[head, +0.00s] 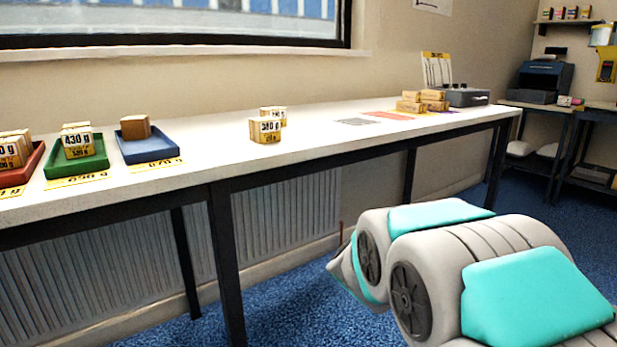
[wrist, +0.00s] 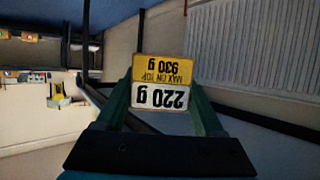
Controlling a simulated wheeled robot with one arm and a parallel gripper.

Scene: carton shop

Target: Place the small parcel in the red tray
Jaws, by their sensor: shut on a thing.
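My gripper (wrist: 160,88) is shut on a small parcel (wrist: 161,84) with a yellow and white label reading 220 g, upside down in the wrist view. The green fingers clasp its two sides. In the head view my arm fills the lower right, and neither the gripper nor the held parcel can be seen. The red tray (head: 34,166) is on the white table at the far left edge of the head view, partly cut off. It has labelled parcels (head: 13,150) in it.
A green tray (head: 102,161) holds parcels, and a blue tray (head: 172,148) holds a brown box (head: 135,127). Labelled parcels (head: 265,130) stand mid-table (head: 225,128). Stacked cartons (head: 422,101) and a dark grey device (head: 466,97) are at the right end. The table has dark legs.

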